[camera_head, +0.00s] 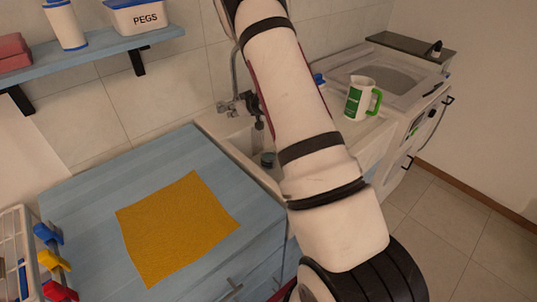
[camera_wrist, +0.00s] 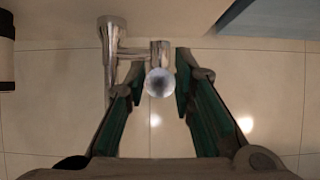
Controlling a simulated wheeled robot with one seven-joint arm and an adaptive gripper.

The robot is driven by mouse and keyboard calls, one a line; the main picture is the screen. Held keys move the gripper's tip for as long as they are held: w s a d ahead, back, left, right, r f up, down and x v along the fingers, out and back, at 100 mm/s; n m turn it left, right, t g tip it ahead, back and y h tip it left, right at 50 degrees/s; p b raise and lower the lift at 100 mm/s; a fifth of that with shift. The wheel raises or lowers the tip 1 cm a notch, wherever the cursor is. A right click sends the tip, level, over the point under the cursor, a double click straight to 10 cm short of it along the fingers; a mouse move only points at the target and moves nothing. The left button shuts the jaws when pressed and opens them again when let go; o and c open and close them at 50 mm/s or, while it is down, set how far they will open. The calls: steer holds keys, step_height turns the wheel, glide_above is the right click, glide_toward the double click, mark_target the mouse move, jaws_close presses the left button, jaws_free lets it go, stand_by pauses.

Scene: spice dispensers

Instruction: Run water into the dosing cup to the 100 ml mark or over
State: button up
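The chrome tap (camera_head: 240,104) is on the wall above the sink, and it also shows in the wrist view (camera_wrist: 110,60). Its round chrome knob (camera_wrist: 158,83) lies between the fingers of my gripper (camera_wrist: 158,80). The gripper is open, with small gaps visible on both sides of the knob. A small dark cup (camera_head: 267,160), which looks like the dosing cup, stands in the sink below the spout. Its marks and water level are too small to read. I cannot tell whether water is running.
A white jug with a green handle (camera_head: 358,100) stands right of the sink (camera_head: 235,150). A yellow cloth (camera_head: 178,228) lies on the blue counter (camera_head: 85,200). A shelf (camera_head: 100,52) holds a PEGS box (camera_head: 137,17). A rack with coloured clips (camera_head: 25,255) is at the left.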

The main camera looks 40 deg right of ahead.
steer(key=o, duration=0.5)
steer(key=p+v, duration=0.5)
steer(key=v, duration=0.2)
stand_by(0.3)
stand_by(0.3)
